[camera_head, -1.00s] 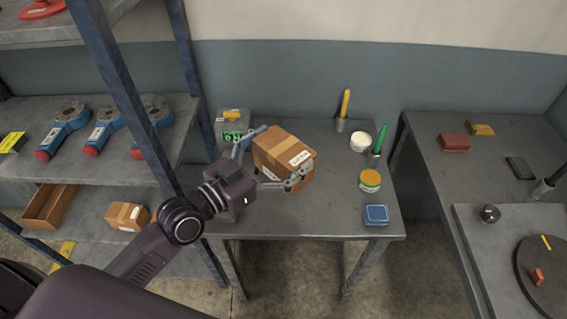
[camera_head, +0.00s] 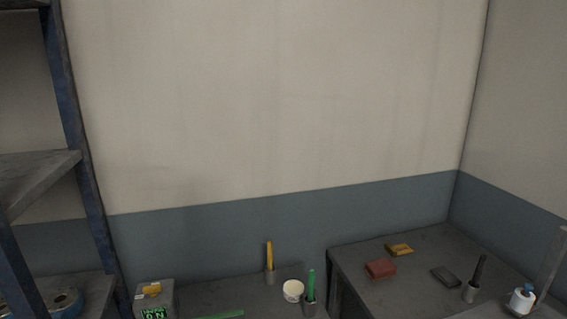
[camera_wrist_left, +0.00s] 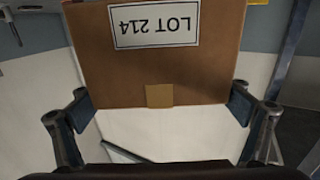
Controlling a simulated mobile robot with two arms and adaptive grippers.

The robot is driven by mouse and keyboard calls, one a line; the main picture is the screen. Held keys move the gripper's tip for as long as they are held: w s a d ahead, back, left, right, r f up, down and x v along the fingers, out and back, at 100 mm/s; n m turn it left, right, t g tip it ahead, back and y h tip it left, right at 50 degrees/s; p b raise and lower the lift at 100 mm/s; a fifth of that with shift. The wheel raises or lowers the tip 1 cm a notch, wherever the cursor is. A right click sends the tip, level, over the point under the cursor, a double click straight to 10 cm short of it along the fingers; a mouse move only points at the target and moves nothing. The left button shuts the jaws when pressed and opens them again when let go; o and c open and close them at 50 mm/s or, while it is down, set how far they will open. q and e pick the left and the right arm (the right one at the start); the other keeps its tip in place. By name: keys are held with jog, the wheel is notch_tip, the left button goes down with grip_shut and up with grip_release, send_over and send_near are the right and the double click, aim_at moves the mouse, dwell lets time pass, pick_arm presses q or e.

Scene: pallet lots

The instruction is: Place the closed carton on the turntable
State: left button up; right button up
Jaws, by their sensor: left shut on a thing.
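The brown carton (camera_wrist_left: 165,72) fills the upper middle of the left wrist view. It has a white label reading LOT 214, upside down in this view, and a strip of tan tape at its edge. My left gripper (camera_wrist_left: 160,108) is shut on the carton, with one finger at each side of it. The carton and both grippers are outside the head view now. The turntable is not in view now.
A grey bench along the wall holds a box with a green display (camera_head: 154,312), a white tub (camera_head: 293,291) and a green-handled tool (camera_head: 310,288). The right table (camera_head: 350,268) carries a red block (camera_head: 380,269), a yellow block (camera_head: 399,250) and a dark block (camera_head: 445,276). Blue-posted shelving (camera_head: 75,130) stands left.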

pick_arm(q)
jog(key=s+a+y, duration=0.1)
jog(key=s+a+n+y, duration=0.2)
jog(key=shift+s+a+f, duration=0.1)
jog(key=shift+s+f, duration=0.25)
dwell(0.5)
